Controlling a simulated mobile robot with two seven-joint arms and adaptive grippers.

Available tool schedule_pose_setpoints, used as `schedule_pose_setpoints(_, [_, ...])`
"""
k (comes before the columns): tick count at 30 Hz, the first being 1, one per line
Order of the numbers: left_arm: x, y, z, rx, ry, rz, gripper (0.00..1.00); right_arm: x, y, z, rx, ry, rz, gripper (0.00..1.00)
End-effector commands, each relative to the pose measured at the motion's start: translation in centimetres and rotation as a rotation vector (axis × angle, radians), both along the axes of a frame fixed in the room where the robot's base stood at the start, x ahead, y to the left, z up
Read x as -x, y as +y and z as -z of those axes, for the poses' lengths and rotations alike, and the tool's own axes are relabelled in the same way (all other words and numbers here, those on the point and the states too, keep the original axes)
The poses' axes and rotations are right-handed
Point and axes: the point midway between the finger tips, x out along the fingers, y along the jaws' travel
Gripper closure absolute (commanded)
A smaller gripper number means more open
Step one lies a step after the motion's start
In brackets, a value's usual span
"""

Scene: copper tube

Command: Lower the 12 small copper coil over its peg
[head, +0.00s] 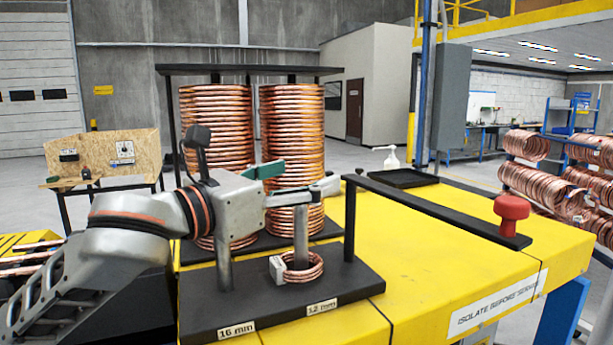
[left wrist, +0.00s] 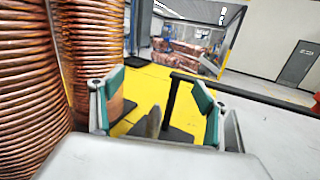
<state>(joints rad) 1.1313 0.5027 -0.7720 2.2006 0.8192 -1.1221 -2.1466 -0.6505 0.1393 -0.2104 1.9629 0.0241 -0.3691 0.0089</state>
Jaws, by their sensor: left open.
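The small copper coil (head: 303,270) lies around the foot of the grey 12 mm peg (head: 300,232), low at the black base plate (head: 345,283). A pale tag (head: 277,268) is on its left side. My left gripper (head: 303,178) is open and empty above the coil, near the peg's top, pointing right. In the left wrist view its green-padded fingers (left wrist: 160,92) are spread wide, with the grey peg top (left wrist: 153,122) showing between them. The coil cannot be made out in that view. My right gripper is not in view.
Tall stacks of copper coils (head: 291,115) stand close behind the gripper. The 16 mm peg (head: 224,265) stands left. A black bar (head: 430,207) with a red knob (head: 511,207) crosses at right. The yellow table top (head: 420,270) is clear to the right.

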Motion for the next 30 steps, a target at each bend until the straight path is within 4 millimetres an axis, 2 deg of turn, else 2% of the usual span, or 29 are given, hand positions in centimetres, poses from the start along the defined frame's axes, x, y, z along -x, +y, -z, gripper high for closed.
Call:
schedule_pose_setpoints(1, [0.1,-1.0,6.3,-0.035,0.119,0.02,0.25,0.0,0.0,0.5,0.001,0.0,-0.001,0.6])
schedule_pose_setpoints(5, [1.0,-0.1,5.4,-0.033,0.1,0.015,0.25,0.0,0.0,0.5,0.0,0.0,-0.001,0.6])
schedule_pose_setpoints(12, [3.5,2.6,2.1,-0.02,0.033,-0.004,0.25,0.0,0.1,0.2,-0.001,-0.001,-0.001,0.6])
schedule_pose_setpoints(16, [4.7,3.5,0.9,-0.014,0.011,-0.004,0.25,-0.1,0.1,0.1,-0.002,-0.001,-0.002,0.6])
schedule_pose_setpoints(22, [5.6,4.0,0.2,-0.01,-0.001,-0.003,0.25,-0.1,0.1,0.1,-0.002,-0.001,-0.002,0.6])
schedule_pose_setpoints(30, [5.7,3.9,0.2,-0.009,-0.002,-0.001,0.25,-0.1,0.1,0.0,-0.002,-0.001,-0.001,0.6])
